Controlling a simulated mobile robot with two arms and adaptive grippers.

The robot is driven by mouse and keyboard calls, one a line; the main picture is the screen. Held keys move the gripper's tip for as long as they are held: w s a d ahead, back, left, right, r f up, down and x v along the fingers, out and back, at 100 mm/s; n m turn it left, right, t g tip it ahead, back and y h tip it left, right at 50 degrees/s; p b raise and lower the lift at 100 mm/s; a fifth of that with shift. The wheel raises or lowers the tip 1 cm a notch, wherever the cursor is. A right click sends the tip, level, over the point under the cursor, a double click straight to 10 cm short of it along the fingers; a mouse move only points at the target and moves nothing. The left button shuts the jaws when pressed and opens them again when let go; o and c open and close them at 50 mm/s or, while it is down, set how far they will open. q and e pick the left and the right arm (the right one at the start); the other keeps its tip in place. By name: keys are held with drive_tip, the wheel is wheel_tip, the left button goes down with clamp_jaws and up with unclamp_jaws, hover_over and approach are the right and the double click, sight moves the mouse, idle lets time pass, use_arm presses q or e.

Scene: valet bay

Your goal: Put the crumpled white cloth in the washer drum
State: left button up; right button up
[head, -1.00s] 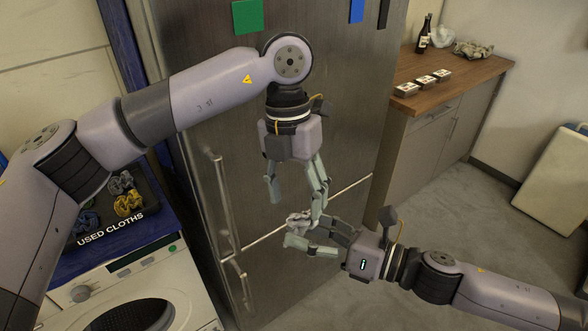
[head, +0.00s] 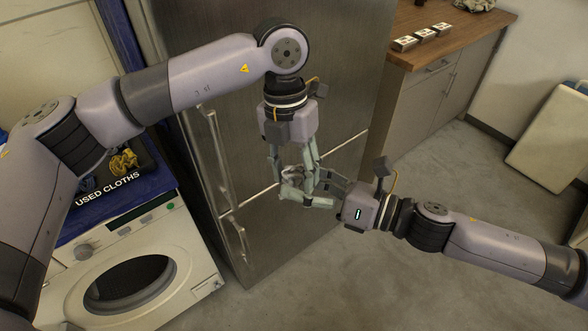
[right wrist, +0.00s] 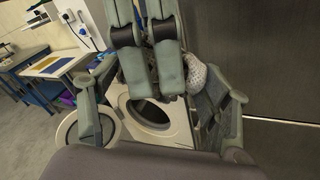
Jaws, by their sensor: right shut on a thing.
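The crumpled white cloth (head: 292,172) is in my right gripper (head: 305,192), which is shut on it in front of the fridge. It also shows in the right wrist view (right wrist: 196,76), bunched beside the fingers. My left gripper (head: 292,165) points down from above, its fingers apart on either side of the cloth. Whether they touch the cloth is unclear. The white washer (head: 190,262) stands at lower left, its dark round drum opening (head: 130,284) facing out. In the right wrist view the drum opening (right wrist: 153,112) is uncovered, with the round door (right wrist: 72,138) swung open at its left.
A tray labelled USED CLOTHS (head: 108,190) with a yellow cloth (head: 124,161) sits on the washer. The steel fridge (head: 220,60) stands close behind both grippers. A wooden counter (head: 440,40) holds several small boxes at the right. The floor (head: 400,290) at lower right is clear.

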use_arm(q)
drive_tip(key=c, duration=0.8)
use_arm(e)
drive_tip(key=o, duration=1.1)
drive_tip(key=shift+d, duration=0.1)
